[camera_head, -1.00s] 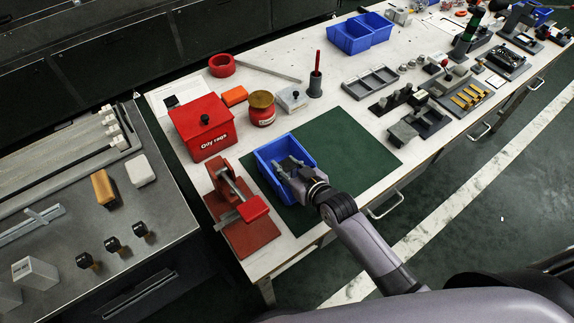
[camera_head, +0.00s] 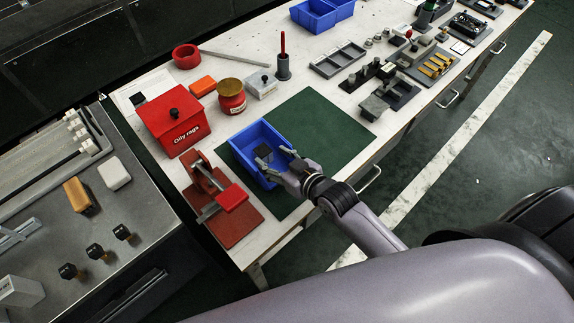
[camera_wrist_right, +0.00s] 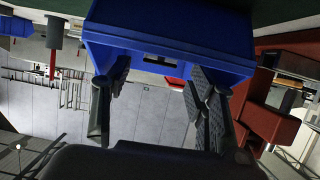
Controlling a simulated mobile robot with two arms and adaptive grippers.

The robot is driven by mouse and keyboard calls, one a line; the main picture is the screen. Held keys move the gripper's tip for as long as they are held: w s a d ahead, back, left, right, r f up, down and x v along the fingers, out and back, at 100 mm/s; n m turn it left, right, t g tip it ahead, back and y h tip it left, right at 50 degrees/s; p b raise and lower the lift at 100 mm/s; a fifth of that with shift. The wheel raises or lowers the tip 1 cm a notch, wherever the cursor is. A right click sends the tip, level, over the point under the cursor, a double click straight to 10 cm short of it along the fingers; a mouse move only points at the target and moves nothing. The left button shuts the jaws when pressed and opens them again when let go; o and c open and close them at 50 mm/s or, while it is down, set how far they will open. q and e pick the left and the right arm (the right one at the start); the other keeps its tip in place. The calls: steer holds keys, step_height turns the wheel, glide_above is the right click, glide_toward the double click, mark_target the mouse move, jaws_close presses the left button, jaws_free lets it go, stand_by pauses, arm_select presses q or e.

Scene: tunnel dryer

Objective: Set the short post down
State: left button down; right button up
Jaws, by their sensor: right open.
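A blue open bin (camera_head: 243,157) stands on the green mat (camera_head: 325,125) of the white bench. A small dark block (camera_head: 264,152) shows inside it, probably the short post; its full shape is too small to tell. My right gripper (camera_head: 277,158) is open and empty, its fingers spread over the near right part of the bin. In the right wrist view the open fingers (camera_wrist_right: 160,95) show with the blue bin (camera_wrist_right: 165,35) ahead and nothing held between them. My left gripper is not in view.
A red clamp (camera_head: 220,195) on a red base stands left of the bin. A red oily rags box (camera_head: 172,122), a red can (camera_head: 231,98) and a grey holder (camera_head: 283,68) with a red stick stand behind. The green mat is clear right of the bin.

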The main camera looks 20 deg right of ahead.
steer(key=v, duration=0.6)
stand_by(0.4)
steer(key=shift+s, duration=0.15)
steer(key=s+g, duration=0.1)
steer(key=s, duration=0.1)
steer(key=s+d+f+g+h, duration=0.1)
steer(key=s+g, duration=0.1)
steer(key=s+f+g+h, duration=0.1)
steer(key=s, duration=0.1)
steer(key=shift+s+d+f+m, duration=0.15)
steer(key=shift+d+m, duration=0.25)
steer(key=s+d+m+g+h, duration=0.1)
steer(key=s+d+g+h, duration=0.3)
steer(key=s, duration=0.6)
step_height(320, 180, down, 27)
steer(key=s+g+y, duration=0.1)
steer(key=s+g, duration=0.1)
steer(key=s+d+f+g, duration=0.1)
steer(key=s+d+f, duration=0.1)
steer(key=s+f, duration=1.3)
steer(key=shift+s+d+g, duration=0.3)
steer(key=shift+s+d, duration=0.1)
steer(key=shift+s, duration=0.2)
